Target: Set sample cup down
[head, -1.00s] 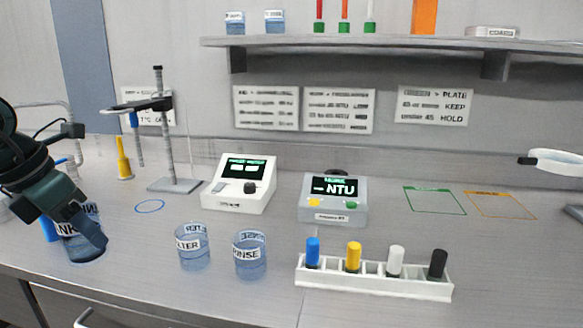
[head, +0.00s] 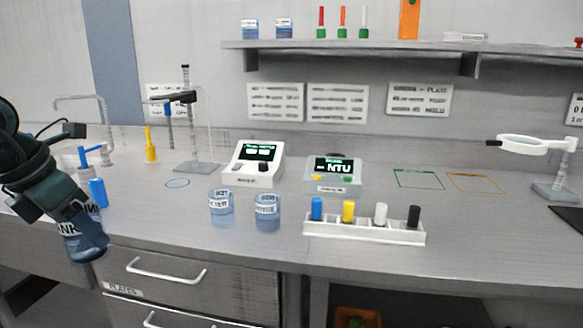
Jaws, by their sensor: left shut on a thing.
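My left gripper (head: 84,213) is shut on a blue see-through sample cup (head: 88,246) with a white label, partly read as "NK". The cup is tilted and its upper part is hidden by the fingers. It hangs at the front edge of the counter, in front of the drawers in the picture. A blue ring marking (head: 178,183) lies on the counter, behind and to the right of the cup, with nothing in it. My right gripper is not in view.
Two blue cups, a filter cup (head: 221,208) and a rinse cup (head: 267,211), stand mid-counter. A white rack (head: 365,232) with capped vials is right of them. Behind are a meter (head: 253,164), a turbidity unit (head: 333,176) and a probe stand (head: 197,167). A blue bottle (head: 98,193) stands near my gripper.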

